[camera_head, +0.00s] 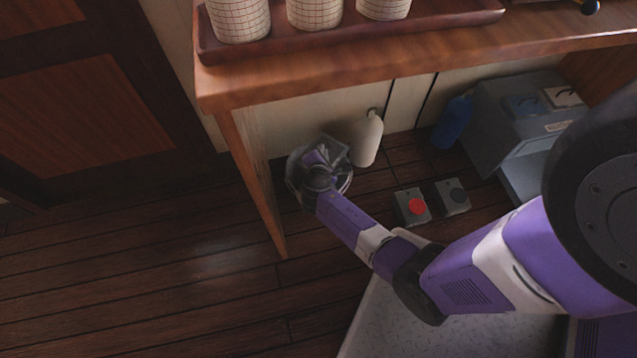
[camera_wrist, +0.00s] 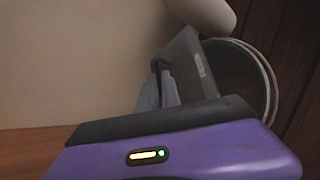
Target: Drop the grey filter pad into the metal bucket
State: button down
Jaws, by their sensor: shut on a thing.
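The metal bucket (camera_head: 293,172) stands on the floor under the wooden counter, largely hidden by my arm. In the wrist view, its round rim and inside (camera_wrist: 250,75) show at the right. My gripper (camera_head: 325,160) is over the bucket in the head view. In the wrist view, my gripper (camera_wrist: 165,82) is shut on the grey filter pad (camera_wrist: 188,62), which stands tilted and overlaps the bucket's near side. The pad also shows as a grey patch over the bucket mouth in the head view (camera_head: 335,152). I cannot tell how far it is above the rim.
A white bottle (camera_head: 367,140) stands right beside the bucket. The counter (camera_head: 300,88) overhangs it, with a panel leg (camera_head: 255,180) on the left. Boxes with red (camera_head: 412,207) and black (camera_head: 453,197) buttons, a blue bottle (camera_head: 453,122) and a grey cabinet (camera_head: 510,110) are to the right.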

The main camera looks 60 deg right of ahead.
jog(key=c, duration=1.5)
grip_release()
jog(key=p+v, duration=0.3)
jog(key=v, duration=0.4)
jog(key=shift+s+a+r, duration=0.1)
jog(key=shift+r, duration=0.1)
jog(key=shift+s+a+r, duration=0.1)
jog(key=shift+a, duration=0.1)
